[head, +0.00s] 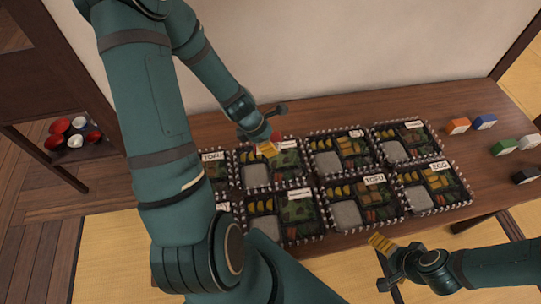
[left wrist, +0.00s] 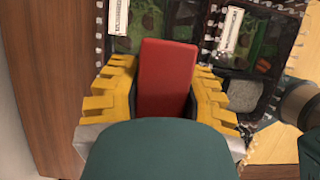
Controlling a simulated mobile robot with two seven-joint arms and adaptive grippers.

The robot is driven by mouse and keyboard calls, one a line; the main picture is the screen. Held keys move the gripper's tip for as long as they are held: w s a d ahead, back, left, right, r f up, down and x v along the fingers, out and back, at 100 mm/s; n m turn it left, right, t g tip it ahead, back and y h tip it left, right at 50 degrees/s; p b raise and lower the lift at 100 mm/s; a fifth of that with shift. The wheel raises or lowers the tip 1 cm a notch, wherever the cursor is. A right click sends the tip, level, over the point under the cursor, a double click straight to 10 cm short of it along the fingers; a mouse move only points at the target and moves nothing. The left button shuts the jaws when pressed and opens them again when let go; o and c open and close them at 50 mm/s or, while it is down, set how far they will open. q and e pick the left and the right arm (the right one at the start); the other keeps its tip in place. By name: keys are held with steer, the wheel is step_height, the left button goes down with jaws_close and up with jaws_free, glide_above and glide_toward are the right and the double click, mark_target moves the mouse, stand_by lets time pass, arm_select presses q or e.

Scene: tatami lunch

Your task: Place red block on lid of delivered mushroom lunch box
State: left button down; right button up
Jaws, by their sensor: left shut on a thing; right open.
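My left gripper (head: 268,149) is shut on a red block (left wrist: 167,75). In the left wrist view the block stands between the yellow fingers, above the lunch boxes. In the head view only a little of the block (head: 277,136) shows beside the fingers, over the back row; whether it touches a box is unclear. Several lunch boxes with clear lids stand in two rows. A front-row box (head: 295,220) and the back-right box (head: 405,145) carry longer labels too small to read surely, so I cannot tell which is mushroom. My right gripper (head: 383,244) is open and empty in front of the table.
The wooden table (head: 330,110) has a bare strip behind the boxes, along the wall. An orange block (head: 458,126), a blue block (head: 483,122), a green block (head: 503,147) and a dark block (head: 525,176) lie at the right. Bowls (head: 77,124) sit at the far left.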

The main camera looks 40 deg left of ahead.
arm_select(q)
steer(key=b, duration=0.2)
glide_above(272, 165)
steer(key=f, duration=0.5)
steer(key=shift+s+a, duration=0.3)
steer(key=shift+s, duration=0.1)
steer(key=shift+f, duration=2)
steer(key=shift+w+f, duration=0.1)
steer(key=shift+f, duration=0.1)
arm_select(e)
steer(key=f, duration=0.1)
steer(key=s+f, duration=0.1)
steer(key=shift+f, duration=0.35)
arm_select(q)
steer(key=shift+f+b, duration=0.15)
steer(key=shift+b, duration=0.25)
steer(key=c, duration=0.7)
jaws_free()
arm_select(e)
steer(key=shift+s+f, duration=0.1)
steer(key=shift+f, duration=0.05)
